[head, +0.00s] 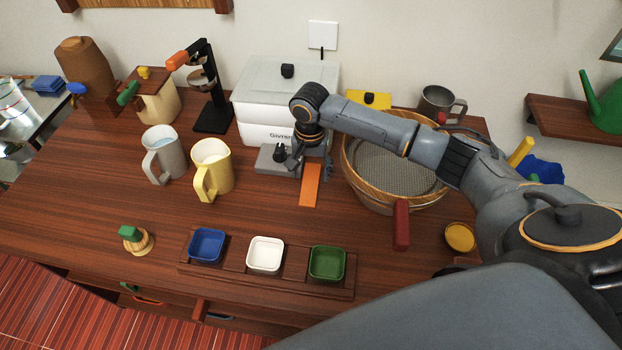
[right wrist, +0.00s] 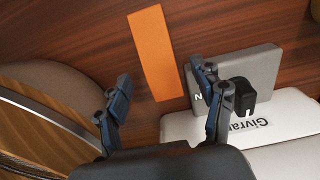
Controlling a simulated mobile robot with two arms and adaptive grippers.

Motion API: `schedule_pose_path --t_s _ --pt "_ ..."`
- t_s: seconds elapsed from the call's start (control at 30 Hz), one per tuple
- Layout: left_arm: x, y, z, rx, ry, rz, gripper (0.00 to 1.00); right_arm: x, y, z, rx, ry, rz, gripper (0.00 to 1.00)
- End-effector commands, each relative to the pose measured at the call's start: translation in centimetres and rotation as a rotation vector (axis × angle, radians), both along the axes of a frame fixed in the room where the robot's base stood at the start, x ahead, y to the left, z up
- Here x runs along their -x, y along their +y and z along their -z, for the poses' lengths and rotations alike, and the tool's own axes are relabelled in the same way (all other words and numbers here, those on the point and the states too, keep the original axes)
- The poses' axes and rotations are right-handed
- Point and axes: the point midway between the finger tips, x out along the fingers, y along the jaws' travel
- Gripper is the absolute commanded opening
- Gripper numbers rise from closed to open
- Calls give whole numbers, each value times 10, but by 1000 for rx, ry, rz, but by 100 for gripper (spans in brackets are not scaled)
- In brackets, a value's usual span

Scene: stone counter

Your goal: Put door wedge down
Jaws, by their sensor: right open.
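The orange door wedge (head: 310,186) lies on the dark wood counter top, in front of the white box and left of the round sieve. It also shows in the right wrist view (right wrist: 156,55), its near end between and just beyond the fingertips. My right gripper (head: 311,168) is over the back end of the wedge. In the right wrist view its two fingers (right wrist: 161,80) are spread wide, with nothing gripped between them. The wedge's back end is partly hidden in the head view. My left gripper is not in view.
A grey scale-like block (head: 278,160) and the white box (head: 285,100) stand close behind and left. The wooden-rimmed sieve (head: 395,170) is close on the right. A tray with blue, white and green dishes (head: 235,268) lies in front. Mugs (head: 213,170) stand left.

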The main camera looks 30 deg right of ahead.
Motion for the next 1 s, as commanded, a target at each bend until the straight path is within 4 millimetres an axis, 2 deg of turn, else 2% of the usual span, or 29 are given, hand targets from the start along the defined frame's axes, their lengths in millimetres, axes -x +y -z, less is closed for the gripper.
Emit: schedule_pose_path --t_s 0.2,0.47,0.57,0.8,1.0 --pt "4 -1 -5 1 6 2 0 -1 -3 28 2 1 0 68" --pt "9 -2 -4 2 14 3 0 -1 -3 32 1 0 -1 68" --pt "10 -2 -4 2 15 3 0 -1 -3 32 1 0 -1 52" --pt "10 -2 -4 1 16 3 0 -1 -3 32 1 0 0 4" --pt "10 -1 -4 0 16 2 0 -1 -3 31 1 0 0 4"
